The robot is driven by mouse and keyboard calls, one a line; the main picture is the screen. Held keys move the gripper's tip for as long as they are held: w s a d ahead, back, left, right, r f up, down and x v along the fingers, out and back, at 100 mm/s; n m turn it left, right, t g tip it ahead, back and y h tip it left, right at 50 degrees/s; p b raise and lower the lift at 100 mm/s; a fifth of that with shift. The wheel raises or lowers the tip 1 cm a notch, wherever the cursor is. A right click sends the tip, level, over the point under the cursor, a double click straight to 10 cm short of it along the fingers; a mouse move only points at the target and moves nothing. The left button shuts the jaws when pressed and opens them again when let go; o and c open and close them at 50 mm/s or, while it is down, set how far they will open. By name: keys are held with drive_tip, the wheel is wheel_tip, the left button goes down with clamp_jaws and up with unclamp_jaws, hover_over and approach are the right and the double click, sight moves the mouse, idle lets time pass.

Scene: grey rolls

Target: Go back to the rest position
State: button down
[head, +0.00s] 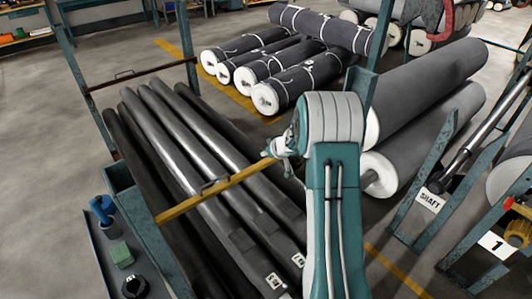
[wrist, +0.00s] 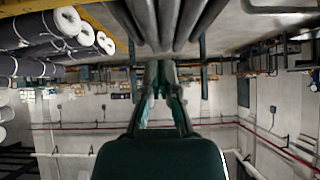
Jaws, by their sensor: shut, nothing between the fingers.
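My gripper (wrist: 160,72) shows in the wrist view with its two green fingers converging and their tips together. Nothing shows between the fingers. In the head view, my teal arm rises at the centre right and bends at a pale grey joint. A small pale part of my arm shows left of that joint, above the rack's yellow bar; the fingers cannot be made out there. Dark tubes (head: 200,150) lie side by side in a teal rack (head: 150,215) beneath and left of the arm. The tubes also show at the top of the wrist view (wrist: 165,22).
Dark wrapped rolls (head: 290,75) lie on the floor behind. A green block (head: 121,254) and blue item (head: 102,209) sit at lower left. Open floor (head: 50,120) shows at left.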

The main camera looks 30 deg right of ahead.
drive_tip(key=s+a+r+m+h, duration=0.1)
drive_tip(key=s+a+r+h, duration=0.3)
drive_tip(key=r, duration=0.7)
drive_tip(key=s+r+m+h, duration=0.2)
drive_tip(key=s+r, duration=0.5)
drive_tip(key=r, duration=0.5)
drive_tip(key=s+a+g+y, duration=0.1)
drive_tip(key=s+a+y, duration=0.1)
drive_tip(key=s+a, duration=0.5)
drive_tip(key=s+a+g+y, duration=0.2)
drive_tip(key=s+a, duration=0.6)
drive_tip(key=s, duration=1.1)
drive_tip(key=shift+s+n, duration=0.35)
drive_tip(key=shift+n, duration=0.05)
drive_tip(key=shift+a, duration=0.1)
